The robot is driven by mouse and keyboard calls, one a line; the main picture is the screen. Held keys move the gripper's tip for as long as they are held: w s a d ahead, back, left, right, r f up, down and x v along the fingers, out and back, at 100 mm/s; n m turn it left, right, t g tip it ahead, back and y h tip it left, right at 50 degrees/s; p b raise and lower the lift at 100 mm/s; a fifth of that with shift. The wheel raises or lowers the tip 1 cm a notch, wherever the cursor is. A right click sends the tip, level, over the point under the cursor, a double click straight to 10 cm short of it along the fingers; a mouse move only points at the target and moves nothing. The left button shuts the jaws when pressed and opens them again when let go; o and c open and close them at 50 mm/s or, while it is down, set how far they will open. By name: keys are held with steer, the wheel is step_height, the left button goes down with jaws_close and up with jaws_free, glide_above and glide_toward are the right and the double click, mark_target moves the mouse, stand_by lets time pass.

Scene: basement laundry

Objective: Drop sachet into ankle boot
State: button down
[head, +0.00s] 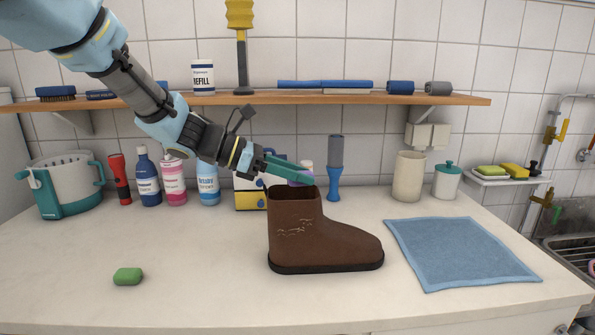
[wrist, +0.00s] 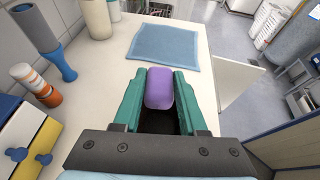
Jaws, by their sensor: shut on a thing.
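A brown ankle boot (head: 315,235) stands upright on the white counter, its toe to the right and its opening on top. My gripper (head: 297,173) is just above the boot's opening in the head view. In the wrist view my gripper (wrist: 159,92) has its teal fingers shut on a purple sachet (wrist: 159,88), which sits between the fingertips. In the head view only a small purple edge of the sachet (head: 302,182) shows by the fingertips. The dark area below the sachet in the wrist view seems to be the boot's opening; most of the boot is hidden there by my gripper.
A blue cloth (head: 462,252) lies right of the boot. A green soap bar (head: 128,276) lies at the front left. Bottles, a yellow-and-blue box (head: 250,193) and a blue-handled tool (head: 335,168) stand behind. A wooden shelf (head: 300,99) runs above the counter.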

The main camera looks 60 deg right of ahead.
steer(key=shift+f+b, duration=0.3)
steer(key=shift+f, duration=0.5)
steer(key=shift+c, duration=1.9)
jaws_free()
steer(key=b+v, duration=0.2)
steer(key=v, duration=0.9)
steer(key=shift+r, duration=0.15)
